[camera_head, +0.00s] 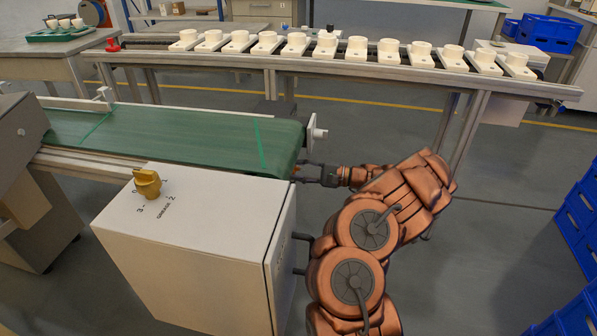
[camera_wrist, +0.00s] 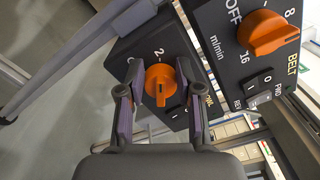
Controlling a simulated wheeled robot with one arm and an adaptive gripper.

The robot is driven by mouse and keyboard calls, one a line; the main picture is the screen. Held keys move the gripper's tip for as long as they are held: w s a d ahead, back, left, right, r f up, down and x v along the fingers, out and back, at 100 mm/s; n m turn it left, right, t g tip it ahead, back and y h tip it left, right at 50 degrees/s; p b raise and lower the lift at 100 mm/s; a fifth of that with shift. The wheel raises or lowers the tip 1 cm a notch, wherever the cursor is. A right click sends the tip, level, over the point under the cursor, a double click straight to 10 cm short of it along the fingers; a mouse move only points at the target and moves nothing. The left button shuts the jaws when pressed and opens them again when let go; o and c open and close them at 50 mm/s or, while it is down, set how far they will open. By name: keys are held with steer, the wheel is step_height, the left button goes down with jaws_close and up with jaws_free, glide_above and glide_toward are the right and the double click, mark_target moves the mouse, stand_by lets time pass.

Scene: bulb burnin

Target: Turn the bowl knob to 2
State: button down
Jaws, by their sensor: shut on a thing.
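An orange knob (camera_wrist: 159,84) sits on a dark panel (camera_wrist: 124,56) in the wrist view. A 2 is printed just above it and a 1 and a 0 near its lower right. Its ridge stands roughly upright in the picture, towards the 2. My gripper (camera_wrist: 159,70) has one finger on each side of the knob and is shut on it. A finger partly covers the panel's label, so I cannot read whether it says bowl. In the head view my gripper (camera_head: 308,174) is beyond the white cabinet, near the belt's end, where the knob is barely visible.
A second orange knob (camera_wrist: 262,33) marked BELT, with OFF, 8 and 16, is close by at upper right. A yellow GREASE knob (camera_head: 147,182) tops the white cabinet (camera_head: 190,230). A green conveyor (camera_head: 180,130) and a rail of white holders (camera_head: 340,60) stand behind.

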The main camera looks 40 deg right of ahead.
steer(key=shift+f, duration=0.1)
steer(key=c, duration=0.8)
jaws_free()
steer(key=shift+d, duration=0.1)
steer(key=v, duration=1.2)
